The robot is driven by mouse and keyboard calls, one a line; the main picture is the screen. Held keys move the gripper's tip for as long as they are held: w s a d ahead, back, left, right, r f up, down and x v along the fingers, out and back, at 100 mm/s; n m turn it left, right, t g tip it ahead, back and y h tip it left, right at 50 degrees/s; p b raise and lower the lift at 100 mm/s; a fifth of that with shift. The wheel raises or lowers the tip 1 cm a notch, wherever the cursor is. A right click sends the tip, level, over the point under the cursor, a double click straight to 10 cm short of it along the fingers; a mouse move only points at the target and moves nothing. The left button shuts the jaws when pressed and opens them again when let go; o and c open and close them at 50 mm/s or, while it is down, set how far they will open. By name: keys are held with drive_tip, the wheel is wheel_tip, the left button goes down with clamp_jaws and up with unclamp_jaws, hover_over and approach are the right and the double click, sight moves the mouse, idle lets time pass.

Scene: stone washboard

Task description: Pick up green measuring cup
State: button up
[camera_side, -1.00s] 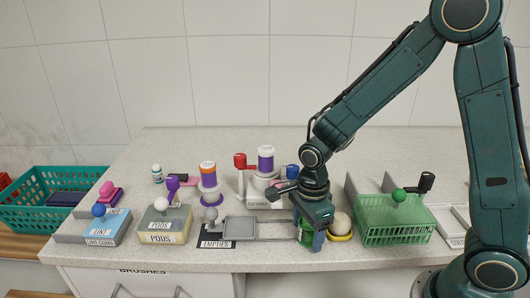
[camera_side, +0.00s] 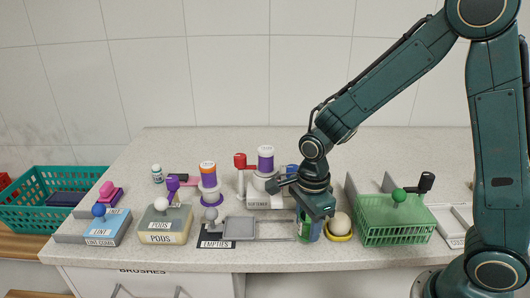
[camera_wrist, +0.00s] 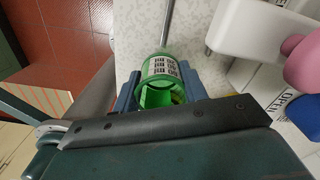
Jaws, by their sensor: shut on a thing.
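The green measuring cup (camera_wrist: 160,68) is translucent green with a white printed label. In the wrist view it sits between the blue fingers of my gripper (camera_wrist: 158,90), which is shut on it. In the side view my gripper (camera_side: 310,227) points down near the counter's front edge. Only a green sliver of the cup (camera_side: 302,228) shows there, as the fingers hide most of it. I cannot tell how far its base is from the counter.
A cream ball on a yellow dish (camera_side: 340,237) is close on the right, then a green basket (camera_side: 395,228) with a green knob. A grey tray (camera_side: 240,228) lies to the left. A red-handled white stand (camera_side: 241,180) and purple spool (camera_side: 265,160) stand behind.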

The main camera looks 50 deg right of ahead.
wheel_tip(320, 180, up, 18)
drive_tip(key=shift+r, duration=0.15)
idle(0.4)
idle(0.5)
wheel_tip(320, 180, up, 5)
drive_tip(key=w+a, duration=1)
drive_tip(key=w, duration=0.4)
drive_tip(key=f, duration=1.7)
drive_tip(key=shift+s+d+f, duration=0.25)
drive_tip(key=shift+s+f, duration=0.1)
drive_tip(key=shift+f, duration=0.2)
drive_tip(key=shift+f, duration=2.75)
